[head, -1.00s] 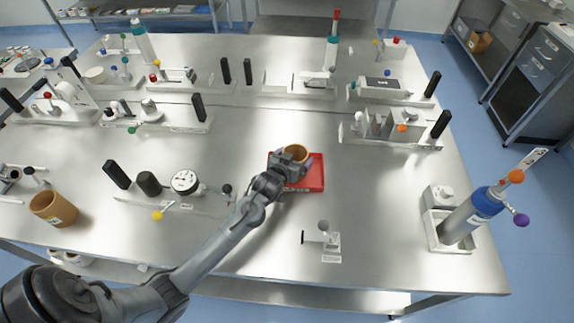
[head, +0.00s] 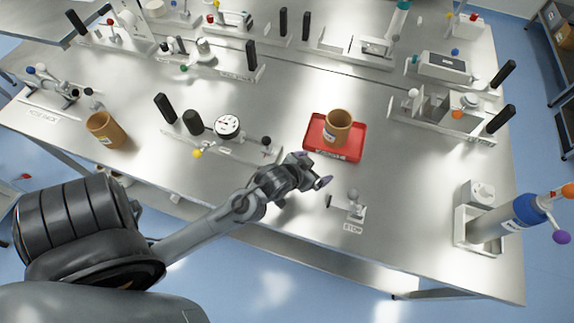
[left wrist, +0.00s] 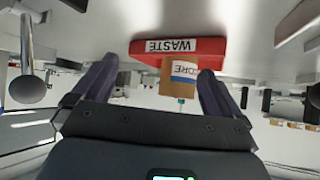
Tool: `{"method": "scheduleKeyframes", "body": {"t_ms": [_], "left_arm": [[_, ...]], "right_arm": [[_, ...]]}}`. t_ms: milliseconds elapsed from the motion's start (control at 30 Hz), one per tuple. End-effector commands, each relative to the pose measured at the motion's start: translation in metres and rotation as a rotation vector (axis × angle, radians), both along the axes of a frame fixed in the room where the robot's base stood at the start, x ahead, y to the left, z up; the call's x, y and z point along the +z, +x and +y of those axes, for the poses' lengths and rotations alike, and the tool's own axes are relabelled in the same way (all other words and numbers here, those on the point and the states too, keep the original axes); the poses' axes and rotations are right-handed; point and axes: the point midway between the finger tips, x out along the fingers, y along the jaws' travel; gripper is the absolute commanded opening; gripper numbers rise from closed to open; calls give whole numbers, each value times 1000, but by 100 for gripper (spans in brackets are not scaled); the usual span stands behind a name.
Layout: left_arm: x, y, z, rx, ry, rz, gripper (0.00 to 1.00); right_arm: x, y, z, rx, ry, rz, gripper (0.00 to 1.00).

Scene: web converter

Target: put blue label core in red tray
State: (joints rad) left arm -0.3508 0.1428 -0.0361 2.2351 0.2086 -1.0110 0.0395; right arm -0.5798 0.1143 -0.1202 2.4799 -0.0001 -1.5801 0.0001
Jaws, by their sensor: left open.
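The red tray (head: 353,151) lies on the metal table; its front reads "WASTE" in the left wrist view (left wrist: 205,47). A tan cylindrical core (head: 340,133) stands upright in the tray. In the left wrist view this core (left wrist: 170,92) shows a white label with a blue band and the word "CORE". My left gripper (head: 314,168) is open and empty, just in front of the tray and apart from the core. Its two fingers also show in the left wrist view (left wrist: 155,78). My right gripper is not in view.
A second tan core (head: 104,131) stands at the table's left. A dial gauge fixture (head: 228,127) is left of the tray, and a small "STOP" fixture (head: 352,207) is in front. A blue-banded cylinder (head: 515,216) stands in a holder at the right.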

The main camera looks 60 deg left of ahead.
Motion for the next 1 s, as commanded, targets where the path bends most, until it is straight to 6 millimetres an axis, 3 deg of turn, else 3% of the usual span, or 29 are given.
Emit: {"method": "scheduleKeyframes", "body": {"t_ms": [100,200,300,400,800,1000], "left_arm": [[-20,-57,-35,-106,-9,213,100],[-27,-102,-56,-184,-5,370,100],[-30,-137,-69,-240,5,486,100],[-30,-157,-74,-272,12,553,100],[-28,-164,-76,-282,15,577,100],[-9,-164,-76,-282,15,576,100]], "right_arm": [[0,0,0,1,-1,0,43],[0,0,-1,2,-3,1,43],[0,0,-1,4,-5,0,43],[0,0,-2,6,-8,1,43],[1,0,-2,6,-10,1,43],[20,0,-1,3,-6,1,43]]}}
